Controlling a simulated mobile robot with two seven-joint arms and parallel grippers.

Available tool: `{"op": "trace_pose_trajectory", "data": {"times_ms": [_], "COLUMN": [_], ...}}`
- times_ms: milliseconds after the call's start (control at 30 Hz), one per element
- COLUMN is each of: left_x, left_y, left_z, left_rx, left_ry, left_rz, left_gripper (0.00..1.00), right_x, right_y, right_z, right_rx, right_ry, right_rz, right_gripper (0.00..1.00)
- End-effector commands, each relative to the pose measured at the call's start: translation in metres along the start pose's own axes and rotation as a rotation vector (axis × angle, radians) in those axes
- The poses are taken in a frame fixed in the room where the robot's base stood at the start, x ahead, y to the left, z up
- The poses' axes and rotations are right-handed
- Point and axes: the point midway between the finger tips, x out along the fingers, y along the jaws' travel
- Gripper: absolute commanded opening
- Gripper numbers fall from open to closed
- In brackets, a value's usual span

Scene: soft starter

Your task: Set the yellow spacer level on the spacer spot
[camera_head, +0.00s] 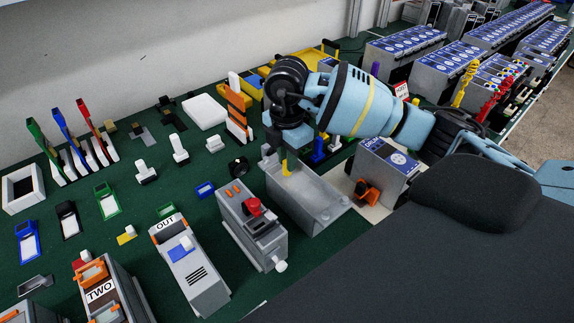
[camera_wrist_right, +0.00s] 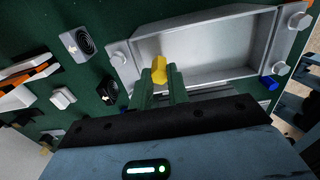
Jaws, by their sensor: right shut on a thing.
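The yellow spacer (camera_head: 286,170) is between the fingers of my right gripper (camera_head: 284,158), over the left end of an open grey metal housing (camera_head: 328,213). In the right wrist view the spacer (camera_wrist_right: 160,69) sticks out upright past the green fingertips (camera_wrist_right: 160,80), which are shut on it. The same housing (camera_wrist_right: 205,55) lies beyond it in that view. I cannot tell whether the spacer touches the housing. The spacer spot is not clearly distinguishable. My left gripper is not in view.
A grey unit with a red knob (camera_head: 253,206) stands just left of the housing. A blue-faced unit (camera_head: 387,160) and an orange clip (camera_head: 367,190) are to its right. A dark round part (camera_head: 239,167) and a white-and-orange rack (camera_head: 238,112) are behind. Green mat is bare between parts.

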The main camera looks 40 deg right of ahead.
Motion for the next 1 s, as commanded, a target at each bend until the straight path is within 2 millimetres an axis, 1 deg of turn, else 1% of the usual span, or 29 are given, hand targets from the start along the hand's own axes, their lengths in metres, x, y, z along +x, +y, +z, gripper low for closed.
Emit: {"op": "trace_pose_trajectory", "data": {"times_ms": [867,900,1000], "left_x": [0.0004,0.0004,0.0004], "left_y": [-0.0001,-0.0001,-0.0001], "left_z": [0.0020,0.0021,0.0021], "left_rx": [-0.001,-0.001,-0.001], "left_ry": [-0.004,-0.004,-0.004], "left_rz": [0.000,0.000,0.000], "left_gripper": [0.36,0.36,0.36], "right_x": [0.0103,0.0103,0.0102], "right_y": [0.0000,0.0000,0.0000], "right_z": [0.0000,0.0000,-0.0001], "right_rx": [0.000,0.000,0.000], "right_ry": [0.000,0.000,0.000], "right_rz": [0.000,0.000,0.000], "right_gripper": [0.00,0.19,0.33]}}
